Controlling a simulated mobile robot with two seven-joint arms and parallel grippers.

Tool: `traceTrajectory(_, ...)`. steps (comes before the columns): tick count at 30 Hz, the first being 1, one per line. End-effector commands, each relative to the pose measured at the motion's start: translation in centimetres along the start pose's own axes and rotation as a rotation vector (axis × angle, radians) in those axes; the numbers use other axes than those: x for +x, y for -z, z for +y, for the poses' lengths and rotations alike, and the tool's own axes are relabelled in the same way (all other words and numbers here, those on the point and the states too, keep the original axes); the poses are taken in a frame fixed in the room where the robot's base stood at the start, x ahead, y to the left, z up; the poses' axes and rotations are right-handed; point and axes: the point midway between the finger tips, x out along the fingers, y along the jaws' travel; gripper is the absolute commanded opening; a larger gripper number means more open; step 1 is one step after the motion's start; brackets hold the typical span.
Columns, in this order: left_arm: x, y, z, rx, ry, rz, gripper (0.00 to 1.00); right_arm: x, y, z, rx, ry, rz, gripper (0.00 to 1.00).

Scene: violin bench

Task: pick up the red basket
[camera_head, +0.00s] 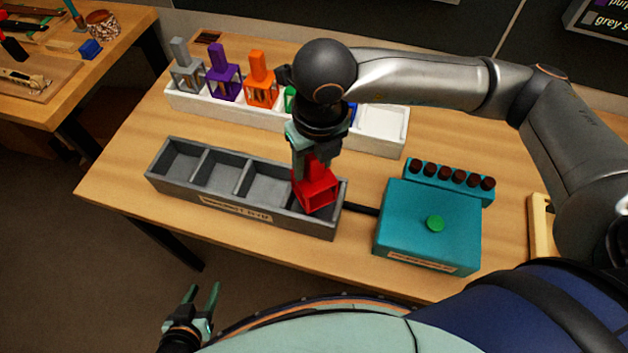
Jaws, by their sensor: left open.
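The red basket (318,194) is at the right-end compartment of the grey four-part tray (240,213), its handle pointing up. My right gripper (311,160) comes down over it from above and is shut on its handle. The arm and fingers hide part of the handle. I cannot tell whether the basket rests on the compartment floor or hangs just above it. My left gripper (203,297) is open and empty, low in the picture, in front of the table and well away from the basket.
A white rack (382,124) behind holds grey (187,76), purple (223,84) and orange (260,90) baskets, with green and blue pieces partly hidden. A teal box (400,222) with a green button (435,223) stands right. The table's left front is clear.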

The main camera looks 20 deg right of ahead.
Motion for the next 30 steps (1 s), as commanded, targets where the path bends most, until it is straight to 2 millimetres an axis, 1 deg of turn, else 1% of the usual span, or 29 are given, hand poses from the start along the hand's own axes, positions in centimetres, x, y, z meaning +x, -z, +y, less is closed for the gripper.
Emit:
traceTrajectory(1, 0.0, 0.0, 0.0, 0.0, 0.0, 0.0, 0.5, -0.03, -0.01, 0.0, 0.0, 0.0, 0.0, 0.44)
traceTrajectory(2, 0.0, 0.0, 0.0, 0.0, 0.0, 0.0, 0.5, -0.03, -0.01, 0.0, 0.0, 0.0, 0.0, 0.41)
traceTrajectory(12, 0.0, 0.02, -0.01, 0.0, 0.0, 0.0, 0.5, -0.04, -0.01, 0.01, 0.0, 0.0, 0.0, 0.03)
traceTrajectory(13, 0.0, 0.02, -0.01, 0.0, 0.0, 0.0, 0.5, -0.04, -0.01, 0.01, 0.0, 0.0, 0.0, 0.0)
traceTrajectory(30, 0.0, 0.05, 0.0, 0.0, 0.0, 0.001, 0.5, -0.06, -0.02, 0.01, 0.0, 0.0, -0.001, 0.0)
